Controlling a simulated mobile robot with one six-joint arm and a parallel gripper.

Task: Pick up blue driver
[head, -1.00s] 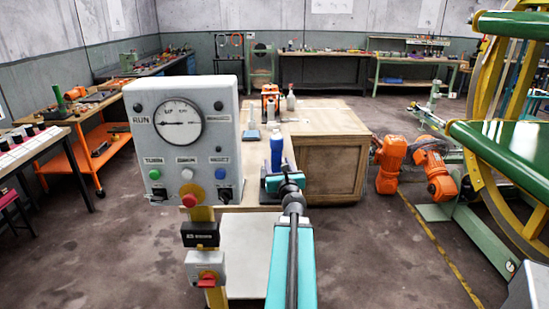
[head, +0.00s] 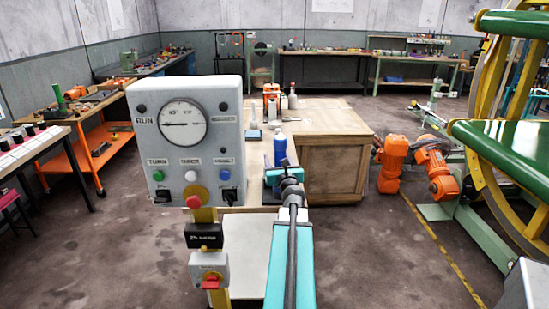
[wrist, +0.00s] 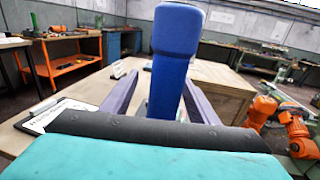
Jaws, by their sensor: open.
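The blue driver (head: 280,147) stands upright just beyond the end of my arm in the head view. In the wrist view, its thick blue handle (wrist: 176,55) rises tall in the middle of the picture. My gripper (wrist: 160,98) is open, with one purple-grey finger to the left of the driver and one to the right. A gap shows between the handle and the left finger; whether the right finger touches it is unclear. The driver's lower end is hidden behind the dark edge of my wrist. In the head view, my gripper (head: 282,176) is largely hidden by my arm.
A grey control panel (head: 190,140) on a yellow post stands close on the left. A wooden crate-like bench (head: 335,165) lies beyond, with bottles (head: 292,97) on top. Orange machines (head: 395,165) sit to the right. A clipboard (wrist: 50,112) lies at left in the wrist view.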

